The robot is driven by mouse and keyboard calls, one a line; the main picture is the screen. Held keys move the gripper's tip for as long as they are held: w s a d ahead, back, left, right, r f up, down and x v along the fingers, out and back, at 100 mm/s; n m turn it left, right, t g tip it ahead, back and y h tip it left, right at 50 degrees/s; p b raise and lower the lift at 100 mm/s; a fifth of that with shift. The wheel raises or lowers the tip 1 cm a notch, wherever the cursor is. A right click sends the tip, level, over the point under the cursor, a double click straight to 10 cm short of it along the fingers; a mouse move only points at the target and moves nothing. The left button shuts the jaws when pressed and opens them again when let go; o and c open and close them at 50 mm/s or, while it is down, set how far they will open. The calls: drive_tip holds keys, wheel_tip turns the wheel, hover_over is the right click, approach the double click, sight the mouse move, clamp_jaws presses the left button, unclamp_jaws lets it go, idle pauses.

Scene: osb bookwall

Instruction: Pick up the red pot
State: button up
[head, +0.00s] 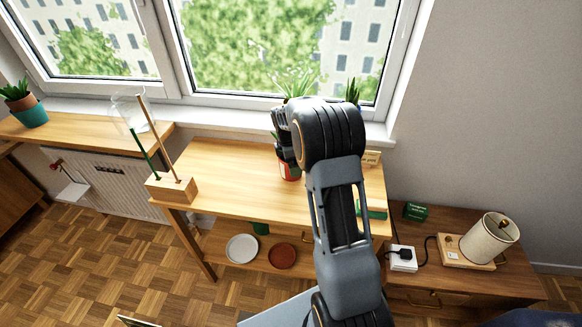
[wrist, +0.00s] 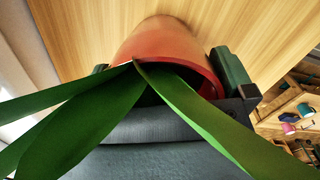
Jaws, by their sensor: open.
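The red pot (head: 289,171) stands on the wooden table and holds a plant with long green leaves. In the head view my arm and gripper (head: 284,135) hide much of it. In the wrist view the red pot (wrist: 170,42) fills the upper middle, and its leaves spread across the picture in front of my gripper (wrist: 168,68). My gripper is open, with one finger showing on each side of the pot near its rim. I cannot tell whether either finger touches it.
A wooden block (head: 172,189) with tall sticks stands at the table's left. Another potted plant (head: 353,91) is near the window. A lamp (head: 488,238) stands on the low cabinet at right. Two plates (head: 242,248) (head: 282,256) lie on the lower shelf. The table's middle is clear.

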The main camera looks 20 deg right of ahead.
drive_tip(key=c, duration=0.7)
drive_tip(key=shift+r, duration=0.1)
drive_tip(key=shift+c, duration=1.1)
drive_tip(key=shift+r, duration=0.1)
